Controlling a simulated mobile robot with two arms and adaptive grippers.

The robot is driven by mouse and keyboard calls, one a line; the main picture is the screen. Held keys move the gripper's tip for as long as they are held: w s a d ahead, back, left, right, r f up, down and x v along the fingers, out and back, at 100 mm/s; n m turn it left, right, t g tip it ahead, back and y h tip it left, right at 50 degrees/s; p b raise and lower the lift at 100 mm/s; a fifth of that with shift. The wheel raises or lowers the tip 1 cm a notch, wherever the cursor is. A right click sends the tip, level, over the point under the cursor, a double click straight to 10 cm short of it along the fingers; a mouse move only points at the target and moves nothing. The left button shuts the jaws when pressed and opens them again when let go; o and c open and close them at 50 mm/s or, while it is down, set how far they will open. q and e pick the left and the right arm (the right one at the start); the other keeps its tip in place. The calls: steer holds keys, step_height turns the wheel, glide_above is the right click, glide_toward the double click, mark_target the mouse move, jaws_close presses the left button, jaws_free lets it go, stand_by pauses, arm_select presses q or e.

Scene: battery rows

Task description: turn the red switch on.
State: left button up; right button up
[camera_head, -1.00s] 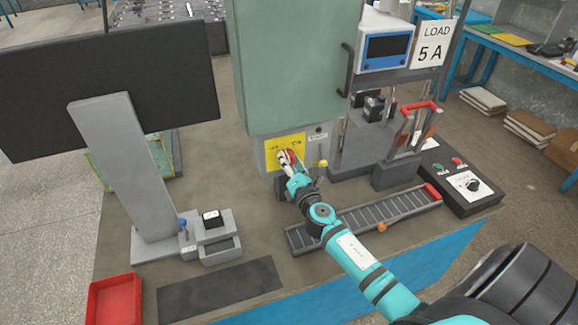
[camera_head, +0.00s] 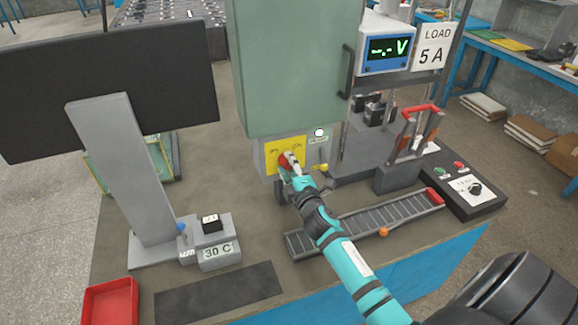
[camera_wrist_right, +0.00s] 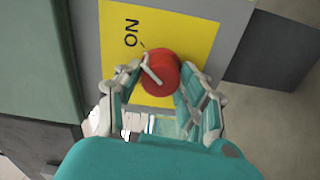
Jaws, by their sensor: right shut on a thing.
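The red switch (camera_head: 284,161) is a round knob on a yellow plate (camera_head: 271,155) below the green cabinet. It also shows in the right wrist view (camera_wrist_right: 162,70), where a white bar on its face points toward the mark by the word ON. My right gripper (camera_head: 291,164) is shut on the knob. In the right wrist view its two fingers (camera_wrist_right: 160,78) stand on either side of the knob. In the head view the gripper covers part of the knob. My left gripper is not in view.
The blue meter (camera_head: 388,47) shows dashes and a V. A small display (camera_head: 218,251) reads 30 C. A round white lamp (camera_head: 319,132) and a yellow-tipped lever (camera_head: 321,167) are close right of the switch. A ribbed strip (camera_head: 365,224) lies in front.

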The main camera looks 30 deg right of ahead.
steer(key=shift+m, duration=0.6)
steer(key=o, duration=1.2)
steer(key=shift+s, duration=0.1)
steer(key=v, duration=1.1)
steer(key=shift+s, duration=0.4)
